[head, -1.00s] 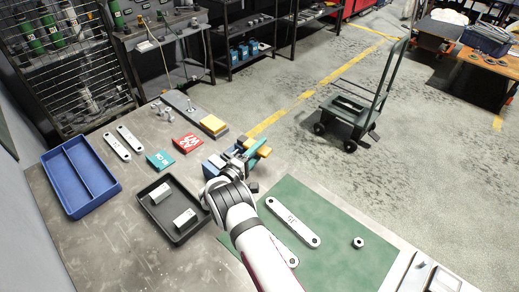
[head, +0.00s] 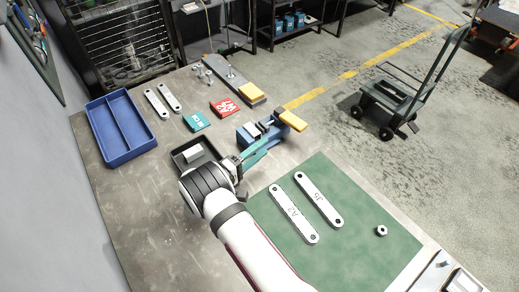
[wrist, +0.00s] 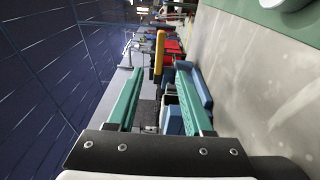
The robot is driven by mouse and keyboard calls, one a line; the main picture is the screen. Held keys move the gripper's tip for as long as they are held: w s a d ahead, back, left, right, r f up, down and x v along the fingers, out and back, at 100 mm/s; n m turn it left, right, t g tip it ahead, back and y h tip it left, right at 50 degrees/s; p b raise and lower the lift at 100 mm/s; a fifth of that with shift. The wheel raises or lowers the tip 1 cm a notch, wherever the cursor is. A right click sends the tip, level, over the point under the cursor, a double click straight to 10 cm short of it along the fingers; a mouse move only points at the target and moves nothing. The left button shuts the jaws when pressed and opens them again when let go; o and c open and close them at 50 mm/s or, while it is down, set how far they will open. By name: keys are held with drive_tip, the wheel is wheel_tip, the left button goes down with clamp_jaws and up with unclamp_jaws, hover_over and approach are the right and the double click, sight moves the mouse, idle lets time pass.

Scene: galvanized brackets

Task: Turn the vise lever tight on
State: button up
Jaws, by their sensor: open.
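The blue vise (head: 250,134) stands on the grey bench near its far right edge. Its lever (head: 293,120) has a thick yellow grip and sticks out at the vise's right side. My gripper (head: 258,152), with green fingers, is just in front of the vise, apart from the lever. In the wrist view my gripper (wrist: 157,85) is open with nothing between its fingers. The yellow lever grip (wrist: 159,52) shows ahead, between the finger directions, and the blue vise body (wrist: 190,85) is partly behind the right finger. The vise jaws are too small to judge.
A dark tray (head: 176,158) with a bracket is partly hidden by my arm. A green mat (head: 350,200) holds two long bars and a nut. A blue bin (head: 121,150), teal (head: 196,121) and red (head: 224,107) pieces, and a grey plate (head: 230,80) lie beyond.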

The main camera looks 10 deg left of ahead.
sight(298, 118)
drive_tip(key=shift+d, duration=0.1)
drive_tip(key=d, duration=0.1)
drive_tip(key=d+n+t+y, duration=0.1)
drive_tip(key=w+d+t, duration=0.1)
drive_tip(key=shift+d+r+n+y, duration=0.2)
drive_tip(key=shift+r+n+y, duration=0.2)
drive_tip(key=d+y, duration=0.1)
drive_tip(key=n+y, duration=0.1)
drive_tip(key=d+n+t+y, duration=0.1)
drive_tip(key=shift+s+d+f+y, duration=0.25)
drive_tip(key=shift+d+y, duration=0.05)
drive_tip(key=shift+d+f+n+y, duration=0.1)
drive_tip(key=shift+d+n+y, duration=0.1)
drive_tip(key=shift+n+y, duration=0.1)
drive_tip(key=x, duration=1.5)
drive_tip(key=shift+w+a, duration=0.1)
drive_tip(key=shift+w, duration=0.15)
clamp_jaws()
